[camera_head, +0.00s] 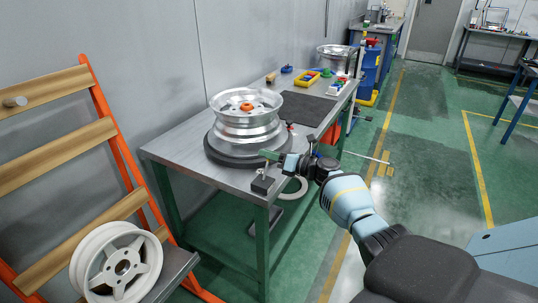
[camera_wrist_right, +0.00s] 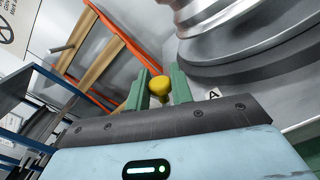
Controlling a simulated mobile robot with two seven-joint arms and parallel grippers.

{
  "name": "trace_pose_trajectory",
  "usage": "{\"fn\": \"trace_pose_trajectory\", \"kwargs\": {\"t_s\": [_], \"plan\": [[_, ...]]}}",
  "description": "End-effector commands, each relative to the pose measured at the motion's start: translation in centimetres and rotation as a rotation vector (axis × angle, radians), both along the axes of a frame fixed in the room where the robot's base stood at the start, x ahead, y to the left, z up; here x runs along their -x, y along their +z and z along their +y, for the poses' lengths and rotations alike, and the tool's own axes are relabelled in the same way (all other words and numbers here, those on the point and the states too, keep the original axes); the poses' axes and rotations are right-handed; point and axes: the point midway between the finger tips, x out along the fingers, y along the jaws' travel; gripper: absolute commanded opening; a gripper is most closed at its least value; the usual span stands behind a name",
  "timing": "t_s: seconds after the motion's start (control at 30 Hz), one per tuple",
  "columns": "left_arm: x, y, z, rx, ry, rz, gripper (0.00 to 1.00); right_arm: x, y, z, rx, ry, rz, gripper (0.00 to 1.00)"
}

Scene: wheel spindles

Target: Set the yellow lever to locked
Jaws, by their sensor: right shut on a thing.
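The yellow lever's round knob (camera_wrist_right: 158,88) shows in the right wrist view between the two green fingers of my right gripper (camera_wrist_right: 159,90). The right gripper is shut on this knob. In the head view my right gripper (camera_head: 269,158) reaches over the near front corner of the workbench. The fingers hide the knob there. A small dark base block (camera_head: 262,185) with a thin stem stands on the bench below the fingers. A label with the letter A (camera_wrist_right: 214,93) lies near the knob in the wrist view. I cannot tell the lever's setting. My left gripper is not in view.
A silver wheel (camera_head: 246,106) with an orange hub piece sits on a round spindle base (camera_head: 222,148), close behind my right gripper. The workbench (camera_head: 180,150) has a dark mat (camera_head: 305,108) and small coloured parts farther back. A rack with a white wheel (camera_head: 117,262) stands at the left.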

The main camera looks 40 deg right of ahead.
Motion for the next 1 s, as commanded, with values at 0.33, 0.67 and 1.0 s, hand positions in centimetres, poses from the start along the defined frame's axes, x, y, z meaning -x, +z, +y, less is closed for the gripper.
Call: {"fn": "trace_pose_trajectory", "kwargs": {"t_s": [0.33, 0.67, 1.0], "plan": [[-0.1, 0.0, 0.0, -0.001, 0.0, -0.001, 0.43, 0.0, -0.1, -0.1, -0.006, -0.002, 0.005, 0.0], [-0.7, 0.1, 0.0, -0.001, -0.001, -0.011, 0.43, 0.0, -0.1, -0.1, -0.004, -0.001, 0.004, 0.41], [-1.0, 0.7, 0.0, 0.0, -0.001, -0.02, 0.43, 1.6, 0.0, -0.8, -0.004, -0.002, 0.003, 0.41]]}}
